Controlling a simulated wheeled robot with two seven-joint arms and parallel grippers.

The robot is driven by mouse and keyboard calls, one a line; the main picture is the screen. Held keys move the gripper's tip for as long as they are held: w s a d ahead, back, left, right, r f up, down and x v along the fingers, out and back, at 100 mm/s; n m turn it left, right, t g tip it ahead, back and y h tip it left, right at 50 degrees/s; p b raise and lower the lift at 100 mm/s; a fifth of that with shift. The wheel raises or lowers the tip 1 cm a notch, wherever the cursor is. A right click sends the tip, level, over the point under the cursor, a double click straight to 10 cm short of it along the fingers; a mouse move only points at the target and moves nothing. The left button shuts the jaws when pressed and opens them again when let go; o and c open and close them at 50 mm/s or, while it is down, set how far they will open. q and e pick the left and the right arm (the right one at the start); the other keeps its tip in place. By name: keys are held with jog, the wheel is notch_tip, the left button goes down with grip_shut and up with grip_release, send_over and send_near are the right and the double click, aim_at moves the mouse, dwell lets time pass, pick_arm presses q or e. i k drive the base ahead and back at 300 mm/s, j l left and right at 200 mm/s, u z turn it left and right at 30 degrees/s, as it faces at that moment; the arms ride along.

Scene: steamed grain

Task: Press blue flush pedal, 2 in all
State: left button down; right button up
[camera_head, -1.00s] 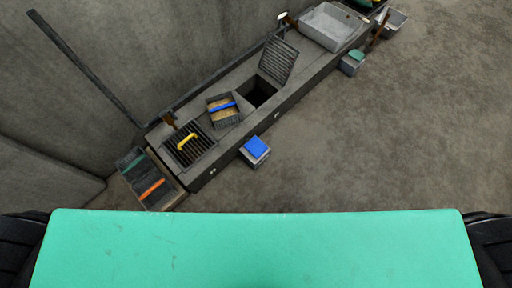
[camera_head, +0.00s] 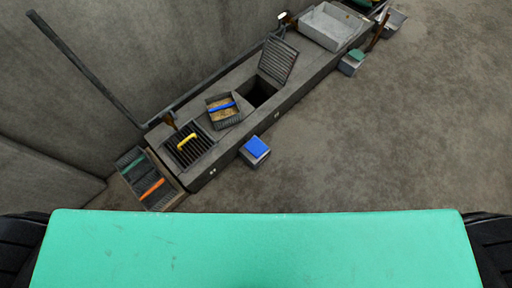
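The blue flush pedal (camera_head: 257,146) sits on top of a small grey block on the floor. It stands against the front side of the long grey counter, near the counter's middle. Nothing of mine touches it. A green pedal (camera_head: 356,55) on a similar block stands farther along the counter at the upper right. Neither of my grippers shows; only my green body panel and dark parts at both lower corners are in view.
The counter (camera_head: 297,92) holds a dark square opening, a tilted grate (camera_head: 278,60), a basket with a blue handle (camera_head: 222,109), a yellow-handled grate (camera_head: 188,144) and a grey basin (camera_head: 330,26). A crate (camera_head: 150,183) stands at its left end. The floor at right is clear.

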aim_at(255, 147)
jog(key=i+l+u, duration=0.1)
jog(key=u, duration=0.25)
jog(key=l+u, duration=0.15)
jog(key=u, duration=0.2)
jog(key=i+l+u, duration=0.1)
jog(key=u, duration=0.3)
jog(key=i+l+u, duration=0.1)
jog(key=l+u, duration=0.15)
jog(key=l, duration=1)
jog(key=l+u, duration=0.25)
jog(key=l, duration=1)
